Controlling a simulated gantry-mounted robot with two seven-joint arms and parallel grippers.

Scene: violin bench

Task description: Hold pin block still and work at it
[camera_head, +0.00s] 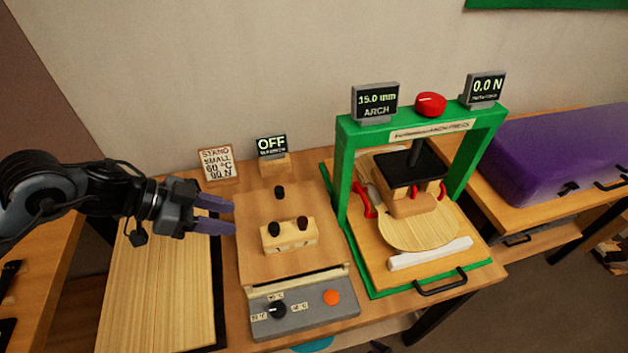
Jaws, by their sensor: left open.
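The light wooden block (290,241) with two dark pegs on top, which looks like the pin block, sits on a wooden board (262,266) in the middle of the bench. A small black peg (279,191) stands behind it on the same board. My left gripper (233,217) comes in from the left with its two purple-grey fingers apart and nothing between them. Its fingertips are near the board's left edge, left of the block and apart from it. My right gripper is not in view.
A grey control box (305,306) with a dial and orange button fronts the board. A green press (343,185) with a red knob stands right. A display reading OFF (271,145) and a sign (216,162) stand behind. A purple case (560,145) lies far right.

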